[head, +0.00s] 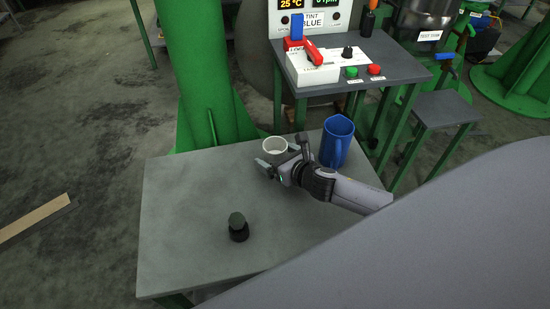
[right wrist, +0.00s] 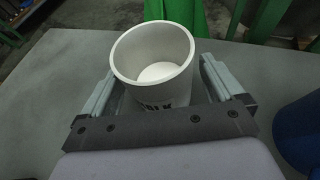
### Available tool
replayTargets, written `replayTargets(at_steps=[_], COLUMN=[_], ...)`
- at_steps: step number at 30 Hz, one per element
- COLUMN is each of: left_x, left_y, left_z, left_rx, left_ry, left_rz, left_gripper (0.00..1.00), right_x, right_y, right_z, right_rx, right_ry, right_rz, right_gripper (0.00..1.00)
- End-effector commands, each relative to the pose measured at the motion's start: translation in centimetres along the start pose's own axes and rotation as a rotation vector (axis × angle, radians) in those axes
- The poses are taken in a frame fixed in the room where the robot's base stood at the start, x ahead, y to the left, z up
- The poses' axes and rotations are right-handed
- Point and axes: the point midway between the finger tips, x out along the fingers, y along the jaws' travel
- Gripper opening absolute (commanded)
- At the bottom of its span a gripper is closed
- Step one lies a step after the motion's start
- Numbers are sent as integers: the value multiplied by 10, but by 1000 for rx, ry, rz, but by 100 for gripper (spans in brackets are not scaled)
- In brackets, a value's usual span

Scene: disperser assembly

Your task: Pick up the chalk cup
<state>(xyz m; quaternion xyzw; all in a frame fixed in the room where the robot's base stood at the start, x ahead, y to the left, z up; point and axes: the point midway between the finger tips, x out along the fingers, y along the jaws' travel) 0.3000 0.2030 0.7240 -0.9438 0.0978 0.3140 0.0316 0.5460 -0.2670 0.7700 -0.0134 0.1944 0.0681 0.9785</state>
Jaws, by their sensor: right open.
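The white chalk cup (head: 275,147) stands upright near the back edge of the grey table (head: 185,240). My right gripper (head: 281,156) is open, with one finger on each side of the cup. In the right wrist view the cup (right wrist: 152,62) sits between the two fingers, with a small gap showing at its sides. Its open rim faces up, white shows at its bottom, and its dark lettering is partly hidden by the gripper body. My left gripper is not in view.
A blue pitcher (head: 337,141) stands just right of my right gripper. A dark knobbed object (head: 238,228) stands at the table's front. Behind are a green column (head: 200,70) and a control-panel table (head: 395,70). The table's left side is clear.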

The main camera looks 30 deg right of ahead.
Motion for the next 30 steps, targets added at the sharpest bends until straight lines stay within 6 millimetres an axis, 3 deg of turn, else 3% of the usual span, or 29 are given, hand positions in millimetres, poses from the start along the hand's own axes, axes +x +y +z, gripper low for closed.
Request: replayTargets(at_steps=[10, 11, 16, 30], left_x=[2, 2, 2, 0], left_y=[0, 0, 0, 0], left_z=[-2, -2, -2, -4], left_rx=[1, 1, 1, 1], left_ry=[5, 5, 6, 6], left_rz=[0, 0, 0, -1], left_gripper=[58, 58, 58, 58], right_x=[6, 6, 6, 5], right_y=[0, 0, 0, 0], right_z=[0, 0, 0, 5], right_rx=[1, 1, 1, 0], right_ry=[0, 0, 0, -2], right_rz=[0, 0, 0, 0], right_gripper=[95, 88, 34, 34])
